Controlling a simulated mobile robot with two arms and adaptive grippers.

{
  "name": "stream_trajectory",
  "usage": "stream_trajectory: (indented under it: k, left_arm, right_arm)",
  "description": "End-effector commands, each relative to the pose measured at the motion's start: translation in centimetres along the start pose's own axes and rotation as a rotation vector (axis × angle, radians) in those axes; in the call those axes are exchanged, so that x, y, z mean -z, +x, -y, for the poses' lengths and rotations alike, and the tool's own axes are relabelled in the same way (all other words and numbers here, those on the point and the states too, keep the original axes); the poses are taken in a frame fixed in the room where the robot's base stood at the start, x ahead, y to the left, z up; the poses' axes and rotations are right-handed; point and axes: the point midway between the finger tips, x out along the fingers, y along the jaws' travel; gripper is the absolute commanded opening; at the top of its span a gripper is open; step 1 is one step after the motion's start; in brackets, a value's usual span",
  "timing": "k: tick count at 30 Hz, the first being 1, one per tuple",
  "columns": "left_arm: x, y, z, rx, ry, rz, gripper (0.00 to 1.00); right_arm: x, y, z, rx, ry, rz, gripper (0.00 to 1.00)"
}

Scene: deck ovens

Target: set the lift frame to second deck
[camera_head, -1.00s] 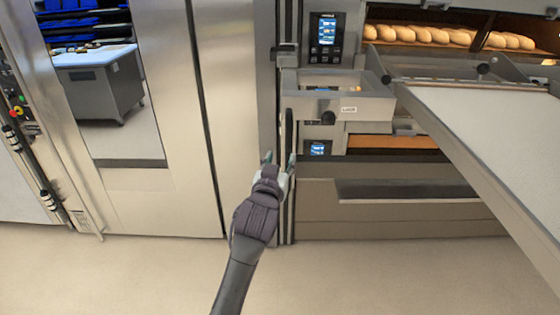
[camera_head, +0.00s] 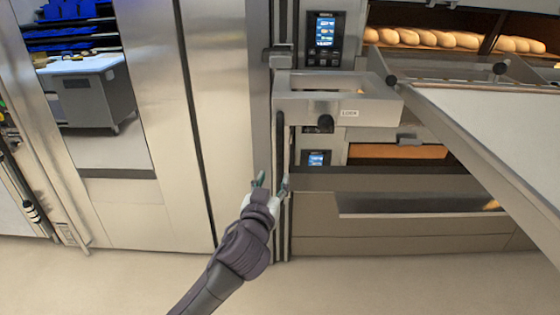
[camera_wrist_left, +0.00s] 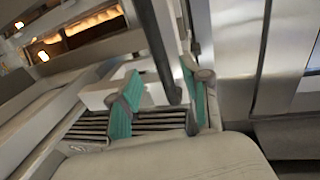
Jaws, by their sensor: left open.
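The lift frame (camera_head: 335,108) is a grey metal frame with a label reading LOCK and a black knob (camera_head: 325,122). It sits on a vertical rail at the left edge of the oven. A dark upright bar (camera_head: 281,137) hangs at its left side; a dark bar also shows in the left wrist view (camera_wrist_left: 163,50). My left gripper (camera_head: 271,182) is open and empty, just below the bar's lower end. In the left wrist view the green-padded fingers (camera_wrist_left: 160,95) are spread, with the bar beyond them; contact cannot be told. My right gripper is out of view.
A long pale loader board (camera_head: 490,125) slopes across the right. Bread loaves (camera_head: 450,39) lie in the lit upper deck. Control screens (camera_head: 325,31) stand beside the decks. A steel door panel (camera_head: 220,120) is left of the rail. The floor in front is clear.

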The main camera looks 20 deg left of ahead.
Motion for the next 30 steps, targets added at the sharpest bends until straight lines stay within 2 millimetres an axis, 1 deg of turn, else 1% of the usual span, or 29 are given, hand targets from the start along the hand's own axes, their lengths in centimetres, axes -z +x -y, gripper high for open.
stream_trajectory:
  k: [1, 4, 6, 10, 12, 14, 18, 24, 29, 30]
  left_arm:
    - [0.3, 1.3, 0.0, 0.001, 0.004, 0.0, 0.47]
    - [0.3, 3.3, 0.0, 0.001, 0.003, -0.001, 0.47]
    - [0.3, 4.6, 0.0, 0.001, 0.003, -0.001, 0.47]
    - [0.1, 6.4, -0.1, -0.001, 0.002, 0.0, 0.47]
    - [0.1, 7.0, -0.1, 0.0, 0.002, 0.0, 0.47]
    - [0.1, 7.3, 0.0, 0.0, 0.002, 0.0, 0.47]
    - [0.0, 7.7, -0.1, -0.001, 0.001, 0.0, 0.47]
    - [0.0, 7.7, -0.1, -0.001, 0.0, 0.0, 0.47]
    - [0.0, 7.7, -0.1, -0.001, 0.001, 0.0, 0.21]
    - [0.0, 7.7, -0.1, -0.001, 0.001, 0.0, 0.14]
  right_arm:
    - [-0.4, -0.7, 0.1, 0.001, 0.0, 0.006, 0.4]
    - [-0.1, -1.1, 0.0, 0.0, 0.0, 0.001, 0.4]
    - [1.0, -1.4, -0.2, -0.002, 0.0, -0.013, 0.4]
    - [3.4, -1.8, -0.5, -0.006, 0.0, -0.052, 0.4]
    - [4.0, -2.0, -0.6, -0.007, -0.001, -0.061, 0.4]
    - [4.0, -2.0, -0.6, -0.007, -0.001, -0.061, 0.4]
    - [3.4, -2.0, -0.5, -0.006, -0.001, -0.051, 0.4]
    - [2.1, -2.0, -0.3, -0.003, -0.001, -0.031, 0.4]
    - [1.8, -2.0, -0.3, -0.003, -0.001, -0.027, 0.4]
    - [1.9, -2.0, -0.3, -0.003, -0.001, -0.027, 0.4]
